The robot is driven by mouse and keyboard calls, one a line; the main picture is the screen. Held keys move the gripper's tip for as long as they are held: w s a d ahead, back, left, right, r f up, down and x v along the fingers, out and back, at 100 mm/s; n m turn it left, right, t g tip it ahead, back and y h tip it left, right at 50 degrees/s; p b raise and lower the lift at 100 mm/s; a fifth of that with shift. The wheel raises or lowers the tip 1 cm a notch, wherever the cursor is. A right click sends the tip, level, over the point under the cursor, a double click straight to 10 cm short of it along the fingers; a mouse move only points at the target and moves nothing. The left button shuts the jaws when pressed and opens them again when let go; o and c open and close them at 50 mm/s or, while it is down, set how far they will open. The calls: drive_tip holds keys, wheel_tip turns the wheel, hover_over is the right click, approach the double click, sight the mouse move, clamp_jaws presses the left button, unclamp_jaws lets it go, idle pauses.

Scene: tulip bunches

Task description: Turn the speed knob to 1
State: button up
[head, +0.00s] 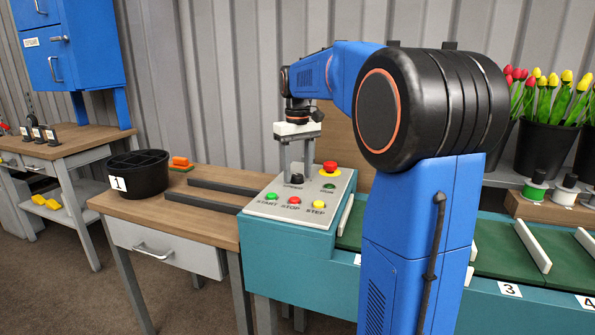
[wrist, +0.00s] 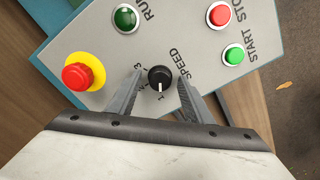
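The black speed knob (wrist: 160,78) sits on the grey control panel (wrist: 105,30), by the word SPEED. Its white pointer line points down in the wrist view, toward the printed 1. A 3 shows to the left, and my left finger covers part of the scale. My gripper (wrist: 161,73) points down at the panel with one finger on each side of the knob. A small gap shows between each finger and the knob, so it looks open and not touching. In the head view my gripper (head: 296,173) stands over the panel, and the fingers largely hide the knob.
A red emergency button (wrist: 82,74) on a yellow base is left of my fingers. The RUN lamp (wrist: 125,18), red STOP button (wrist: 219,15) and green START button (wrist: 234,54) lie beyond. A yellow STEP button (head: 318,205) is on the panel's front. A green conveyor (head: 495,250) runs right.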

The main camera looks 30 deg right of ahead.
sight(298, 175)
drive_tip(key=shift+r, duration=0.1)
wheel_tip(298, 175, up, 17)
idle(0.8)
drive_tip(key=shift+r, duration=0.1)
